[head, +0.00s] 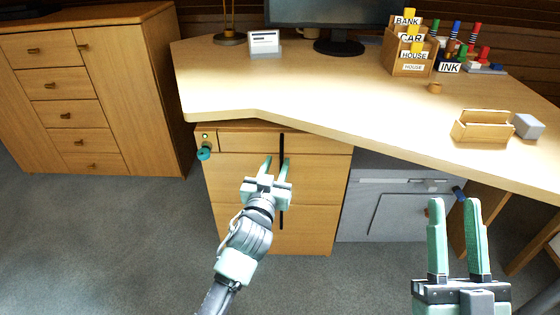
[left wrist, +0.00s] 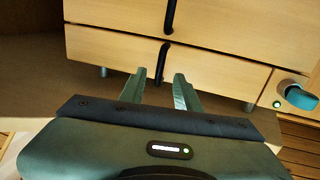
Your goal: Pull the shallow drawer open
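The shallow drawer (head: 243,142) is the thin top front of the wooden drawer unit under the desk. It looks shut, flush with the fronts around it. Its black upright bar handle (head: 282,145) also shows in the left wrist view (left wrist: 163,58), where the unit appears upside down. My left gripper (head: 277,163) is open, its fingers pointing at the drawer front. In the left wrist view the handle lines up with the gap between the fingertips; I cannot tell whether it touches them. My right gripper (head: 455,204) is open and empty at the lower right.
A teal key or knob (head: 204,153) sticks out left of the drawer, below a small green light. The desk top (head: 320,95) overhangs the unit. Deeper drawers (head: 235,180) lie below. A grey cabinet (head: 390,205) stands to the right. The carpet (head: 110,230) at left is clear.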

